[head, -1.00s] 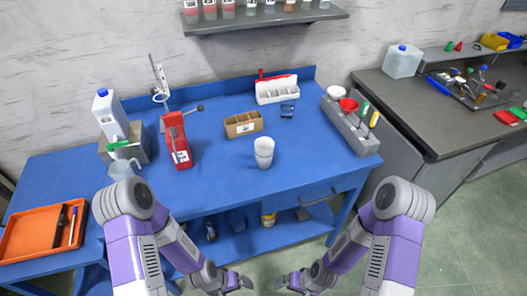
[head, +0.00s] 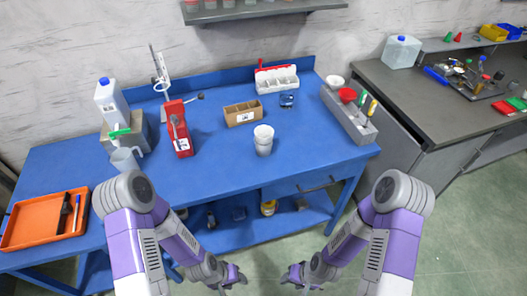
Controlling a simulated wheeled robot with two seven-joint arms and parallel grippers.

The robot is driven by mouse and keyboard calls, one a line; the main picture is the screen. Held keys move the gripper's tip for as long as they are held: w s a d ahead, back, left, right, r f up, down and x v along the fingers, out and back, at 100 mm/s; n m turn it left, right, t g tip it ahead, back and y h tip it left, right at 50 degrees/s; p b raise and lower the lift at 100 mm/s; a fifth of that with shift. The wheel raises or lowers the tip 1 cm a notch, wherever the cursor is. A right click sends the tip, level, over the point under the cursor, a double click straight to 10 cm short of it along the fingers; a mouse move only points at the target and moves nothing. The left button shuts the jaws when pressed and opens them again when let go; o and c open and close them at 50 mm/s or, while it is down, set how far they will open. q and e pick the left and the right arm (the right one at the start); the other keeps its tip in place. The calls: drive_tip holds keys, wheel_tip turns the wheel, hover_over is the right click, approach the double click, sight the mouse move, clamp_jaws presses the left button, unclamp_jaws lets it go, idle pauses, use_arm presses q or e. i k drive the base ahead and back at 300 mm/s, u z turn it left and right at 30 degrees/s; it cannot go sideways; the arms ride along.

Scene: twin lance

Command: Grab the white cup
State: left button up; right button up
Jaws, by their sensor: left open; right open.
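The white cup (head: 263,141) stands upright on the blue table (head: 220,175), right of the table's middle and near its front half. It looks like a stack of cups, one in another. My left gripper (head: 238,281) is low in front of the table, below the cup in the picture, open and empty. My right gripper (head: 289,279) is to its right, also low, open and empty. Both are well apart from the cup.
A cardboard divided box (head: 243,113) stands behind the cup, a red device (head: 177,130) to its left. A grey caddy (head: 350,122) with a red funnel is on the right. A white rack (head: 277,79) is at the back. The table in front of the cup is clear.

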sight(264, 146)
drive_tip(key=k, duration=0.4)
drive_tip(key=z, duration=1.4)
drive_tip(key=i, duration=1.25)
drive_tip(key=u, duration=2.8)
